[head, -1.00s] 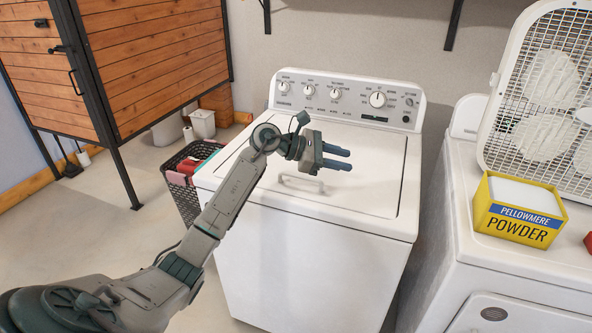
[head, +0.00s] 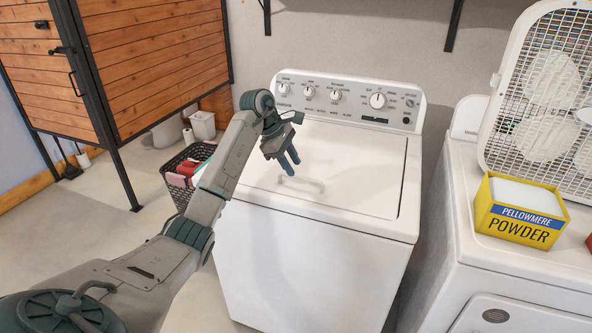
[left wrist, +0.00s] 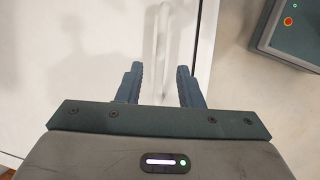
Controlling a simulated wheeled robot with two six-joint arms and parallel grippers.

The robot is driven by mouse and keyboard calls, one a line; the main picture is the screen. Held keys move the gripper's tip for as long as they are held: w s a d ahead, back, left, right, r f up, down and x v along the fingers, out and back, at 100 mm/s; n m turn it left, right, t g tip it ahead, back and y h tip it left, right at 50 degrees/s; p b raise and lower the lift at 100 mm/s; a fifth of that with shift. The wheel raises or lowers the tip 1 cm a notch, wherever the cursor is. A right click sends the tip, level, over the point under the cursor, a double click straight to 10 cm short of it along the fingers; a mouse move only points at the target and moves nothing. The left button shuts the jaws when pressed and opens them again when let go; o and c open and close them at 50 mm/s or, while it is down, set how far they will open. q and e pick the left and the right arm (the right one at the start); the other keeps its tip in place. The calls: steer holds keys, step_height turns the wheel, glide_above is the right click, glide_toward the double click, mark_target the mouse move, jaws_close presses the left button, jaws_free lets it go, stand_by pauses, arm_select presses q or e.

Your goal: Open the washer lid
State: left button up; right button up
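The white washer (head: 310,275) stands in the middle of the head view, with its lid (head: 365,170) lying flat and shut. A pale bar handle (head: 303,186) sits at the lid's front left; it also shows in the left wrist view (left wrist: 162,45). My left gripper (head: 290,163) is above the lid, fingers pointing down just over the handle. In the left wrist view the two fingers (left wrist: 159,72) are apart, with the handle lined up with the gap between them and nothing gripped. My right gripper is not in view.
A control panel (head: 350,100) with knobs rises behind the lid. A dryer (head: 500,270) at right carries a yellow powder box (head: 517,222) and a white fan (head: 545,90). A dark laundry basket (head: 180,190) stands left of the washer, near a wooden cabinet (head: 150,60).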

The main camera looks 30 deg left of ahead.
mark_target(296, 177)
arm_select(q)
steer(key=shift+x, duration=1.7)
steer(key=shift+r, duration=0.1)
jaws_close()
steer(key=shift+p, duration=0.3)
